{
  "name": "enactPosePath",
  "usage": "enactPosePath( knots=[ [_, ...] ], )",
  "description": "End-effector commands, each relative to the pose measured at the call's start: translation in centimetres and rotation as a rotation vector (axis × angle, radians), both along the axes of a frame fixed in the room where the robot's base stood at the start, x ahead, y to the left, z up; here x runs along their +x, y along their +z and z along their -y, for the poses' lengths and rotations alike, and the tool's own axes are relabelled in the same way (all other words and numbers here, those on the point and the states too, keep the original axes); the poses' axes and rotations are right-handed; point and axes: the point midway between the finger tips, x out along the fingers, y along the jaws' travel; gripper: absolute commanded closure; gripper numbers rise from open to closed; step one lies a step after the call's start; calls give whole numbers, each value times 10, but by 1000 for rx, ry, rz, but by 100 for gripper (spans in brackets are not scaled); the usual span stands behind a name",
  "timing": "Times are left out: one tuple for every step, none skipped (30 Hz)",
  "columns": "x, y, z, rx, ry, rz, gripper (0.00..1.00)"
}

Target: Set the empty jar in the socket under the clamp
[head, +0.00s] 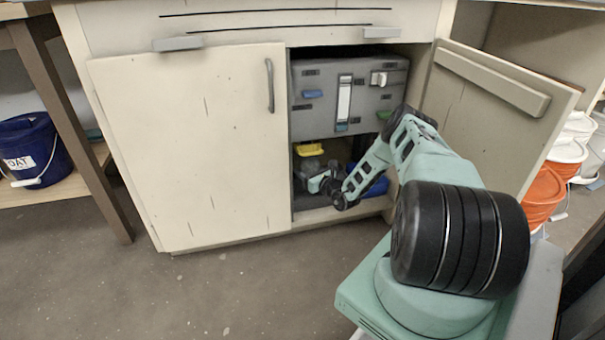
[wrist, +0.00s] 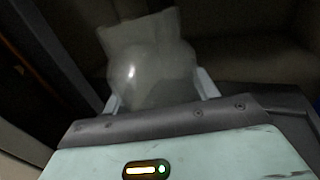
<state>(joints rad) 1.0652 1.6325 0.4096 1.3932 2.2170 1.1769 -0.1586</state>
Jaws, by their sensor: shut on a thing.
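My gripper (wrist: 158,92) is shut on a translucent grey jar (wrist: 150,65), with one pale finger on each side of it. The jar looks empty and somewhat tilted in the wrist view. In the head view my gripper (head: 316,183) is inside the cabinet's lower right opening, below a grey panel. A yellow part (head: 309,149), possibly the clamp, sticks out under the panel just above the gripper. A greyish shape beside the gripper may be the jar. I cannot make out the socket; the space under the yellow part is dark and partly covered by my arm.
The grey panel (head: 308,117) carries blue and green levers and a gauge. The right cabinet door (head: 492,100) stands open beside my arm; the left door (head: 190,140) is shut. A blue object (head: 377,186) sits inside, right of my wrist. The opening is narrow.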

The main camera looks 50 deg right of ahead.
Motion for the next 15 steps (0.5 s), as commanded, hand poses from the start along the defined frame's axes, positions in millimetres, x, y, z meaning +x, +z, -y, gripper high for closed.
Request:
enactPosePath(
  knots=[
    [9, -3, 0, -4, 3, 3, 69],
    [14, -4, 1, -3, 4, 2, 69],
    [21, -4, 3, -6, 4, 3, 69],
    [27, -4, 3, -6, 3, 4, 69],
    [33, -4, 4, -4, 3, 3, 69],
    [29, -14, 4, -1, 2, 0, 69],
    [28, -16, 4, -1, 2, 0, 69],
    [28, -17, 4, -1, 2, 1, 69],
    [28, -17, 4, -1, 2, 2, 69],
    [28, -16, 4, -1, 1, 2, 69],
    [28, -15, 4, -1, 1, 2, 69],
    [28, -14, 4, -1, 1, 2, 69],
    [28, -14, 4, -1, 1, 2, 69],
    [28, -14, 4, -1, 1, 2, 69],
    [28, -14, 4, -1, 1, 2, 69]
  ],
)
